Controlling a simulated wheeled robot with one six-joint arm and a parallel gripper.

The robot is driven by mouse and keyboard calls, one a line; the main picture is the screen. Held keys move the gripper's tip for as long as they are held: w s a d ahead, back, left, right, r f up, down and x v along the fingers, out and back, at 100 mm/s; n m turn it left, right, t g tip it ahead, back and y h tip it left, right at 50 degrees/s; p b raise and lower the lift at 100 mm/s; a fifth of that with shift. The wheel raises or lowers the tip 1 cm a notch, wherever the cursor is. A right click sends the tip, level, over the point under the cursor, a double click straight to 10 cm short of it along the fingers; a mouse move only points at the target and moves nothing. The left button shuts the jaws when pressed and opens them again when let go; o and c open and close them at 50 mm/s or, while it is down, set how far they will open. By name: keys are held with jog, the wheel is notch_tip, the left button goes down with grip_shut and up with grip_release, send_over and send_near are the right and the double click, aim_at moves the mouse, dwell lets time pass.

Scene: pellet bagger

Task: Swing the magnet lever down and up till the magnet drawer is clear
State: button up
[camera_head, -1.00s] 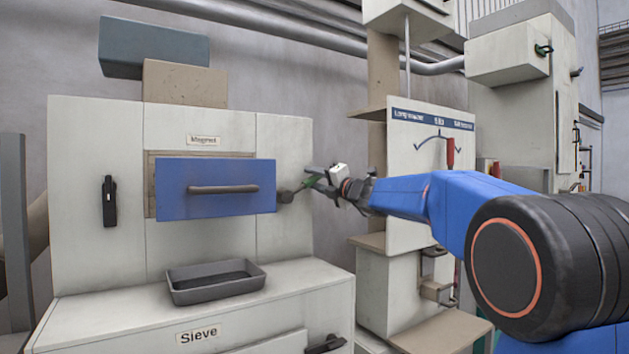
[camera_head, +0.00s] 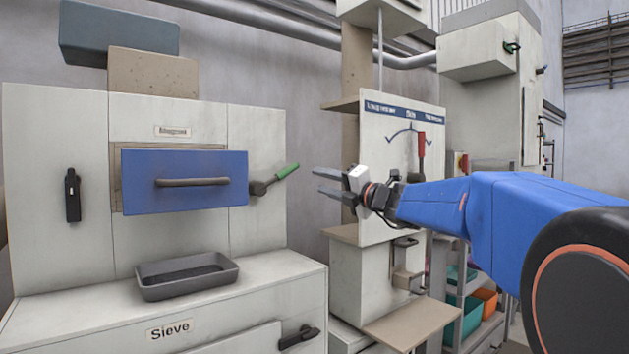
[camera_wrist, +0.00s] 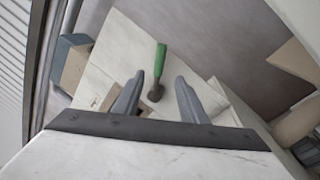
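The magnet lever (camera_head: 275,178) is on the right side of the cabinet, beside the blue magnet drawer (camera_head: 184,181). Its green grip points up and to the right. The drawer front stands out from its opening under the Magnet label. What is inside the drawer is hidden. My gripper (camera_head: 318,182) is to the right of the lever, apart from it, with its fingers spread and empty. In the wrist view the green-handled lever (camera_wrist: 158,72) lies ahead, between and beyond the two open fingers.
A dark tray (camera_head: 187,276) sits on the ledge below the drawer. A black handle (camera_head: 72,195) is on the cabinet's left. A scale panel with a red-tipped lever (camera_head: 421,157) stands behind my arm. A shelf board (camera_head: 412,322) juts out at the lower right.

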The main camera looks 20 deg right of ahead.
aim_at(275, 176)
jog(key=shift+s+d+f, duration=0.1)
jog(key=shift+s+d, duration=0.05)
jog(key=shift+s, duration=0.25)
jog(key=shift+c, duration=0.4)
jog(key=shift+w, duration=0.1)
grip_shut()
jog(key=w+a+n+h, duration=0.2)
jog(key=w+a+n, duration=0.2)
jog(key=w+n, duration=0.8)
jog(key=shift+w+n+g, duration=0.35)
jog(key=shift+n+g, duration=0.05)
jog(key=shift+n, duration=2)
